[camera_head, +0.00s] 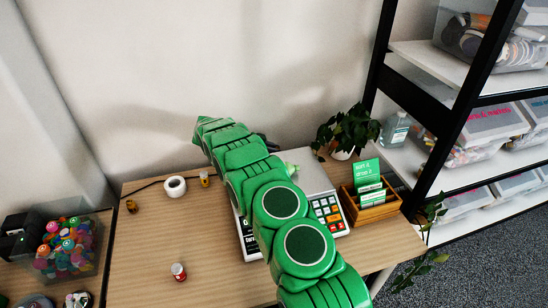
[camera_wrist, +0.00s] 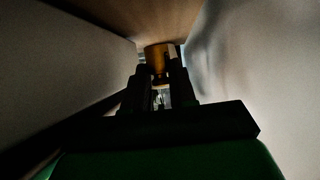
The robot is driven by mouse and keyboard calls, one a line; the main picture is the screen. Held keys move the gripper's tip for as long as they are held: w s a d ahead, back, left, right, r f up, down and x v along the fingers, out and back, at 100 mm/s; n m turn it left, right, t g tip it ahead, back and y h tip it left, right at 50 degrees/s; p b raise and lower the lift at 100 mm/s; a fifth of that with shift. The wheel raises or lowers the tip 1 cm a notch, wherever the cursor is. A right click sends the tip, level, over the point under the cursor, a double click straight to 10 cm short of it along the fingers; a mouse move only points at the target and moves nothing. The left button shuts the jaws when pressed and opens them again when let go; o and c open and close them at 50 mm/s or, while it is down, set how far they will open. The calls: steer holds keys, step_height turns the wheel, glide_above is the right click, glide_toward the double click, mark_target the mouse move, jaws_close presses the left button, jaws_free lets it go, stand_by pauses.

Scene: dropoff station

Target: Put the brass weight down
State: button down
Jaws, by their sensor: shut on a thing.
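In the wrist view, the brass weight (camera_wrist: 157,57) is a gold-coloured cylinder between the dark fingers of my gripper (camera_wrist: 160,76). My gripper is shut on it. Wood surface shows beyond the weight; I cannot tell whether the weight touches it. In the head view, my green arm reaches over the table and across the scale, and the gripper and held weight cannot be made out behind it. Two small brass-coloured pieces stand on the table, one (camera_head: 204,178) beside the white roll and one (camera_head: 131,206) at the left edge.
The scale (camera_head: 331,212) with its keypad is partly covered by my arm. A wooden card box (camera_head: 372,213) and a potted plant (camera_head: 346,131) stand to its right. The table's (camera_head: 150,245) left-middle is clear.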

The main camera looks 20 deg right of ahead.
steer(key=shift+f, duration=1.85)
steer(key=shift+f, duration=0.15)
steer(key=c, duration=0.9)
jaws_free()
steer(key=shift+a+r, duration=0.2)
steer(key=shift+r, duration=0.1)
steer(key=v, duration=1.1)
steer(key=shift+a+r, duration=0.1)
steer(key=shift+a, duration=0.2)
